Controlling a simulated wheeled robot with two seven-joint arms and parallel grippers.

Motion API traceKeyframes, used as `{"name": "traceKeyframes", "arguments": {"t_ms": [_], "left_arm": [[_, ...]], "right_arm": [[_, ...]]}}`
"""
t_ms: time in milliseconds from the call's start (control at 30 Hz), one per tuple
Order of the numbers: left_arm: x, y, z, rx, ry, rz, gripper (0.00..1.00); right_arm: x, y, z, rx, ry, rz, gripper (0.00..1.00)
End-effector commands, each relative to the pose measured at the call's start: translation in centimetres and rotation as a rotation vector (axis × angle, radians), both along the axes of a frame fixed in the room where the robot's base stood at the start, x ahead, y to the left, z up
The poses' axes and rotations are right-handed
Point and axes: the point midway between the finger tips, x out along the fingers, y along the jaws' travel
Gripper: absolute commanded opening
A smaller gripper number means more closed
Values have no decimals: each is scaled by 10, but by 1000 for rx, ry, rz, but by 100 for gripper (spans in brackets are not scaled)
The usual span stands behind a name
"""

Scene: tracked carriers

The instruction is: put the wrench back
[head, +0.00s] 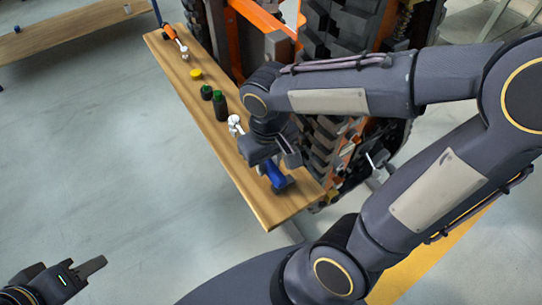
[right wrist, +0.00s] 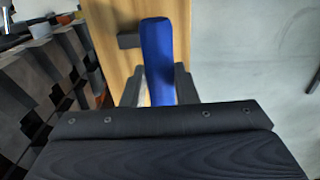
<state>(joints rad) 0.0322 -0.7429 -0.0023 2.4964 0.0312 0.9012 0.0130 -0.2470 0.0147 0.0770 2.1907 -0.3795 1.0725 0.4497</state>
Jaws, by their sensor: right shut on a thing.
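A blue handle (head: 275,172), likely the wrench's, is at the near end of the wooden shelf (head: 262,209). My right gripper (head: 280,158) is shut on it from above. In the right wrist view the blue handle (right wrist: 158,55) runs between the two fingers (right wrist: 159,88). A pale metal piece (head: 235,124) shows just left of the gripper; I cannot tell whether it joins the handle. The gripper hides part of the tool, and contact with the shelf is unclear. My left gripper (head: 92,268) is low at the left, away from the shelf, and its opening is unclear.
A yellow round item (head: 196,74), dark green-capped bottles (head: 220,106) and an orange-handled tool (head: 171,32) stand or lie farther along the shelf. A dark block (right wrist: 129,40) sits beside the blue handle. Tracked machinery (head: 325,120) borders the shelf's right side. Open floor lies left.

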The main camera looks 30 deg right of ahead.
Motion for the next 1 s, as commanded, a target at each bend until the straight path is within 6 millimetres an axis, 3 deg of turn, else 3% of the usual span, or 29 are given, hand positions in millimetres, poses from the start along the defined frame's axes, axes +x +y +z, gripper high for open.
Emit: {"name": "traceKeyframes", "arguments": {"t_ms": [300, 467, 700, 967, 1000], "left_arm": [[0, 0, -2, 0, 0, 0, 36], [0, 0, -2, 0, 0, 0, 36], [0, 0, -6, 0, 0, 0, 36], [0, 0, -6, 0, 0, 0, 36], [0, 0, -6, 0, 0, 0, 36]], "right_arm": [[36, -31, -49, 0, 2, -1, 0], [42, -35, -58, 1, 0, -1, 0], [47, -39, -90, 1, 2, 0, 0], [47, -39, -95, 1, -1, 0, 0], [47, -39, -96, 1, 1, 0, 28]]}}
